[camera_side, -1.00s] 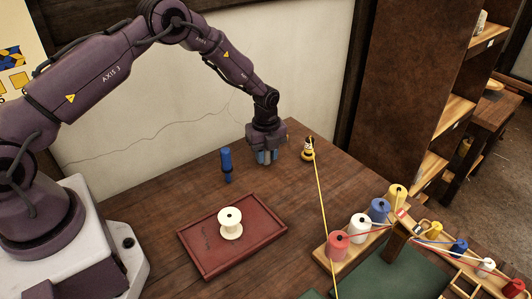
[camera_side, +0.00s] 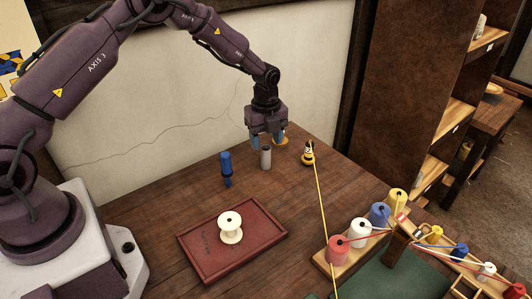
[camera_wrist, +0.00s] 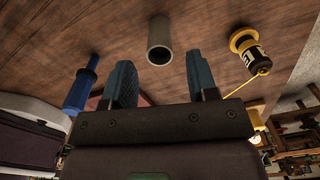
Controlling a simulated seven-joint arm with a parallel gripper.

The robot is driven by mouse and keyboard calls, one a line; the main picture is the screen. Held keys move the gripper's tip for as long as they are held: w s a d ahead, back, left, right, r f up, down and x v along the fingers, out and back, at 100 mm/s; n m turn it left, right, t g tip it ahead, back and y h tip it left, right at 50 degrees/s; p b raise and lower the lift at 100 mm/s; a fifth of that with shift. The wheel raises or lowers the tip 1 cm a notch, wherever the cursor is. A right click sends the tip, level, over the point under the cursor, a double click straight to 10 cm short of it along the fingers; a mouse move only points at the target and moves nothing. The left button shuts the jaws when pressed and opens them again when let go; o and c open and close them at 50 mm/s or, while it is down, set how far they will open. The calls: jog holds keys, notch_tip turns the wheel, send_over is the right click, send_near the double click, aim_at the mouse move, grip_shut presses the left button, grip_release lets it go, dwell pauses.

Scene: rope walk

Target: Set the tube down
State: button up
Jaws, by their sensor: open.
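A grey tube (camera_side: 265,158) stands upright on the wooden table near its back edge. In the wrist view the tube (camera_wrist: 160,38) shows its open round end, ahead of the fingertips. My gripper (camera_side: 268,139) is open and just above the tube, apart from it as far as I can see. In the wrist view the two fingers of my gripper (camera_wrist: 158,78) are spread wide with nothing between them.
A blue-handled tool (camera_side: 226,168) stands left of the tube, and a yellow-and-black spool (camera_side: 308,154) with a taut yellow line stands right. A red tray (camera_side: 194,238) holds a white spool (camera_side: 230,227). A rack (camera_side: 322,257) of coloured spools is front right.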

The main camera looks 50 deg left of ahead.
aim_at(266, 148)
notch_tip(266, 148, up, 6)
jog(key=shift+f, duration=0.2)
jog(key=shift+s+r, duration=0.1)
jog(key=shift+r, duration=0.35)
jog(key=s+d+r+n+t, duration=0.1)
jog(key=s+d+r+n, duration=0.1)
jog(key=s+r+n, duration=0.55)
jog(key=s+d+r+n+t, duration=0.25)
jog(key=s+r, duration=0.25)
jog(key=r, duration=0.6)
jog(key=s+d+r+n+t, duration=0.1)
jog(key=s+n, duration=0.4)
jog(key=s, duration=0.3)
jog(key=s+d+r+n+t, duration=0.1)
jog(key=s+n, duration=0.5)
jog(key=s, duration=0.2)
jog(key=shift+s+r, duration=0.35)
